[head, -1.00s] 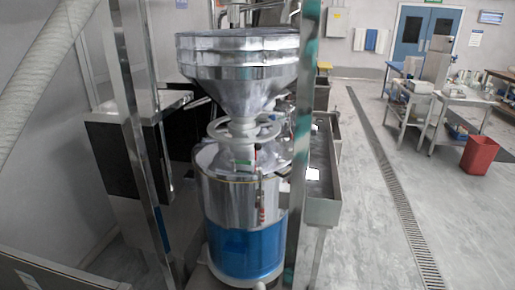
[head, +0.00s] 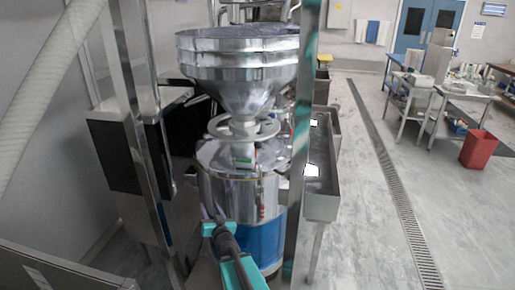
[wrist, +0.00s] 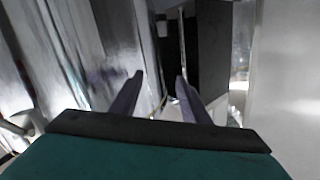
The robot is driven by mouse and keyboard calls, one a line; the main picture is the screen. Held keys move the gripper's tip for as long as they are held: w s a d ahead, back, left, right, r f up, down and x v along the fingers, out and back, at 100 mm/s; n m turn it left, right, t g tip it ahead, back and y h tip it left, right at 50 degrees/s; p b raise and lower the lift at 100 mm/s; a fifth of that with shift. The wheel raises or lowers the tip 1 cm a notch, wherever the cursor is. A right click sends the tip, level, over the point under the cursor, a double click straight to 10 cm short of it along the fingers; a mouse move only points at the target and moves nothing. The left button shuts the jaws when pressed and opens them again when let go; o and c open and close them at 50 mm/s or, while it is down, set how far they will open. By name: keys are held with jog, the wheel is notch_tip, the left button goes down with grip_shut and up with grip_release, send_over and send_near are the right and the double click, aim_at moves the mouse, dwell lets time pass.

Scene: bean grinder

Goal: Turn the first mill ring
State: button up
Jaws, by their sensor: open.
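The mill (head: 226,182) is a polished steel drum with a blue lower band, standing upright in the middle of the head view. A pale mill ring (head: 270,128) circles the narrow neck under its wide steel hopper (head: 238,68). My gripper (head: 213,212) is in front of the drum's left side, below the ring and apart from it. In the wrist view the two dark fingers of my gripper (wrist: 159,76) are spread with nothing between them. Shiny metal fills the left of that view; I cannot tell whether the ring shows there.
A steel post (head: 299,150) stands right of the mill and another post (head: 138,120) stands left. A black-fronted cabinet (head: 115,155) is behind the left post. A steel trough (head: 322,190) lies to the right. Open floor (head: 375,240) with a drain channel (head: 398,190) extends farther right.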

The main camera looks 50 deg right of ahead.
jog(key=s+d+r+t+h+p, duration=0.1)
jog(key=s+d+r+t, duration=0.15)
jog(key=r, duration=0.55)
jog(key=s+d+r+t+h+p, duration=0.15)
jog(key=d+r, duration=0.25)
jog(key=r, duration=0.4)
jog(key=s+d+r+m+h, duration=0.1)
jog(key=s+d, duration=0.1)
jog(key=d, duration=0.1)
jog(key=s+d+r+m+g+h+p, duration=0.1)
jog(key=s+d, duration=0.2)
jog(key=d, duration=0.1)
jog(key=s+d+r+m+h, duration=0.1)
jog(key=s+d+r, duration=0.1)
jog(key=s+d, duration=0.1)
jog(key=shift+d+g+h, duration=0.35)
jog(key=shift+d+g, duration=0.05)
jog(key=shift+d, duration=0.35)
jog(key=shift+w+f+b, duration=0.15)
jog(key=shift+w+b, duration=0.05)
jog(key=shift+b, duration=0.25)
jog(key=b, duration=0.3)
jog(key=shift+w+d, duration=0.25)
jog(key=shift+w, duration=0.1)
jog(key=w+r+b, duration=0.1)
jog(key=b, duration=0.7)
jog(key=shift+d, duration=0.35)
